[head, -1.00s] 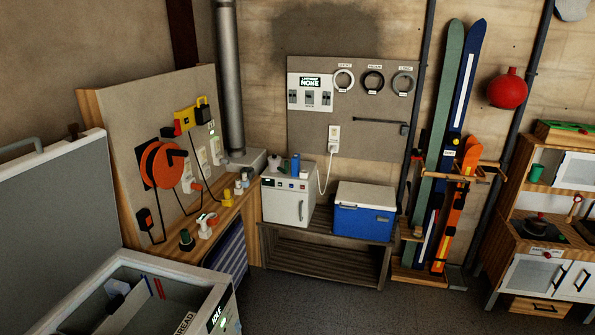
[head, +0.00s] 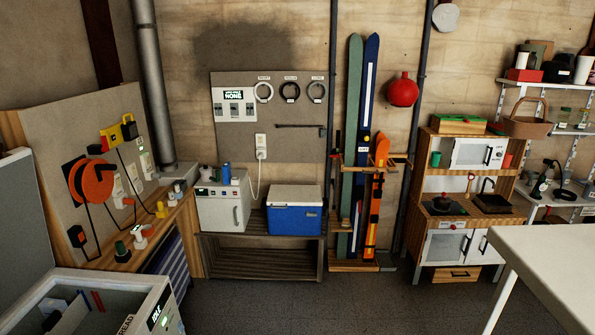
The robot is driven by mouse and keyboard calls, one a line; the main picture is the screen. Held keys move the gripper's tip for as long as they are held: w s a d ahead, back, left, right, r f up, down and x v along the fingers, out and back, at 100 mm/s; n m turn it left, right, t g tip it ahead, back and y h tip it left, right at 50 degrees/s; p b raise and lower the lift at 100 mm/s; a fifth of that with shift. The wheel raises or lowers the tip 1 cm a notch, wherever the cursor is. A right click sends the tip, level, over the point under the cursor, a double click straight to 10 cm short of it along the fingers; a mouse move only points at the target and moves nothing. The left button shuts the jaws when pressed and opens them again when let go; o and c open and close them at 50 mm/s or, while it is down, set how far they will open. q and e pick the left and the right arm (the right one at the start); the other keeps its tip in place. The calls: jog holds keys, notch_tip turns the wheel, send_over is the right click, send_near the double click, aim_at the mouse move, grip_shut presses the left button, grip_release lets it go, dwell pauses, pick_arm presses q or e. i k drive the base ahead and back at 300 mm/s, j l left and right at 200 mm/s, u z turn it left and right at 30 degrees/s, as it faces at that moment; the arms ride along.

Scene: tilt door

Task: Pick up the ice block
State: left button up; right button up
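No ice block shows in the head view. A blue cooler box (head: 295,218) with a white lid (head: 295,196) stands shut on a low dark wooden bench; its inside is hidden. A small white fridge-like box (head: 222,208) with a shut door stands to its left on the same bench. A grey open-topped chest (head: 150,292) with a lit "IDLE" label is at the lower left, and only part of its inside shows. Neither of my grippers is in the view.
A white table (head: 555,262) is at the lower right. A wooden play kitchen (head: 462,205) and skis (head: 371,125) stand along the back wall. A wooden workbench (head: 150,222) with an orange cable reel (head: 92,181) is at the left. The grey floor (head: 350,305) in the middle is clear.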

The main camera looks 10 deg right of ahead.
aim_at(226, 169)
jog(key=i+j+z, duration=0.15)
jog(key=i, duration=0.4)
jog(key=i+j+z, duration=0.1)
jog(key=i, duration=0.4)
jog(key=i+j+z, duration=0.15)
jog(key=i+j, duration=0.15)
jog(key=i, duration=0.2)
jog(key=i+j, duration=0.2)
jog(key=i, duration=0.25)
jog(key=i+j, duration=0.25)
jog(key=i, duration=0.25)
jog(key=i+j, duration=0.2)
jog(key=i, duration=0.25)
jog(key=i+j, duration=0.2)
jog(key=i, duration=0.25)
jog(key=i+j, duration=0.25)
jog(key=i, duration=0.25)
jog(key=i+j, duration=0.2)
jog(key=i, duration=0.25)
